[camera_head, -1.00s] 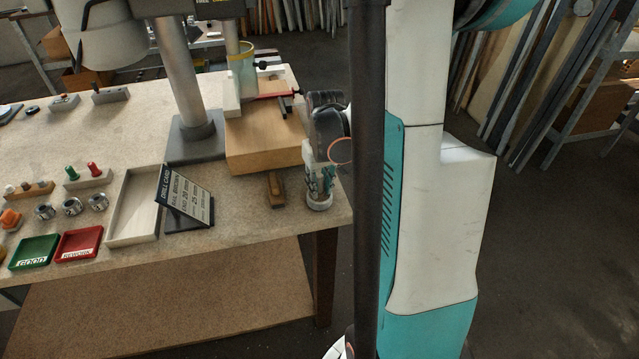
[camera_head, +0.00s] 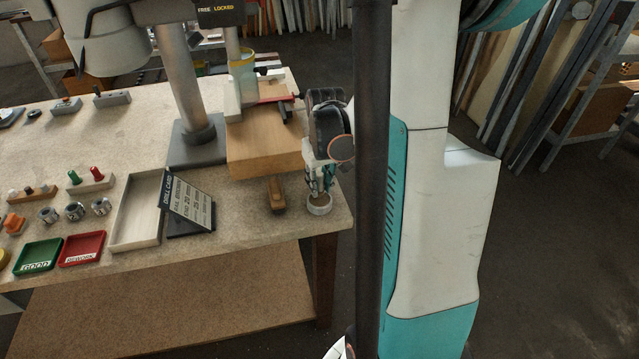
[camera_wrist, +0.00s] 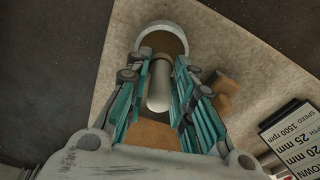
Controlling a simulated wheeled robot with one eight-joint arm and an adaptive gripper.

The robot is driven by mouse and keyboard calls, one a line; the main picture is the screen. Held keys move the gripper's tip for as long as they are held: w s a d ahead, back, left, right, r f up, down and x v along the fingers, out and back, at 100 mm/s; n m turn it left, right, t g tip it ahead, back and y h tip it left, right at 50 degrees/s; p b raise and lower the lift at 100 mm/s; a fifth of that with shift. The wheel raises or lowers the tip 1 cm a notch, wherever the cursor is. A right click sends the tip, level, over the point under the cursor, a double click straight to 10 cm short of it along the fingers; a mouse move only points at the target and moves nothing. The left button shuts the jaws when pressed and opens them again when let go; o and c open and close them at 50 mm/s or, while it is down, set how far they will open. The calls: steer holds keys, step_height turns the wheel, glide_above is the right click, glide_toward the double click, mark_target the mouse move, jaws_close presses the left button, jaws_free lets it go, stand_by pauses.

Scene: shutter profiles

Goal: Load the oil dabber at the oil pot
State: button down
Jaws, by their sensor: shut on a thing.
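My gripper (camera_head: 320,184) is above the front right corner of the bench, over the oil pot (camera_head: 319,208), a short round grey cup with a brown inside. In the wrist view the pot's pale rim (camera_wrist: 160,26) shows beyond the fingertips. My gripper (camera_wrist: 160,84) is shut on the oil dabber (camera_wrist: 159,84), a pale grey cylinder between the teal fingers. The dabber overlaps the near part of the pot's opening there. I cannot tell whether its tip is inside the pot. In the head view the fingers mostly hide the dabber.
A small wooden block (camera_head: 277,194) stands close left of the pot. The larger wooden block (camera_head: 262,150) is behind it. The drill card (camera_head: 188,205) and a pale tray (camera_head: 137,212) are farther left. The bench's right edge is close to the pot.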

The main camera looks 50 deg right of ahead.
mark_target(320, 174)
steer(key=shift+r+p, duration=1.5)
steer(key=shift+r, duration=0.85)
steer(key=shift+s+f, duration=0.1)
